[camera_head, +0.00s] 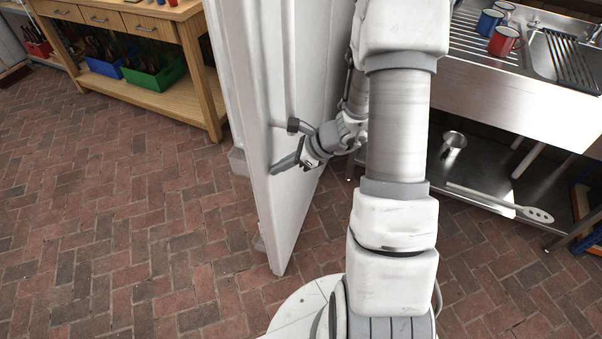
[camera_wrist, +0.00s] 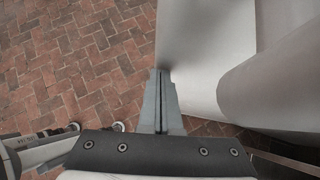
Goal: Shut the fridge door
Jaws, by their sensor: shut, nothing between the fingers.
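The white fridge door (camera_head: 268,110) stands open, swung out toward me, in the middle left of the head view. Its edge faces me and its inner side shows to the right. My gripper (camera_head: 284,166) is shut and empty, with its fingertips at the inner side of the door near its front edge. In the wrist view the shut fingers (camera_wrist: 161,80) point at the pale door (camera_wrist: 195,60), with the tips touching it or very close. Most of the fridge body is hidden behind the door and my arm.
A wooden workbench (camera_head: 200,60) with a green crate (camera_head: 153,76) and a blue crate (camera_head: 104,67) stands at the left. A metal sink unit (camera_head: 500,75) with mugs is at the right; a slotted spoon (camera_head: 535,214) lies on its lower shelf. The brick floor (camera_head: 120,220) at left is clear.

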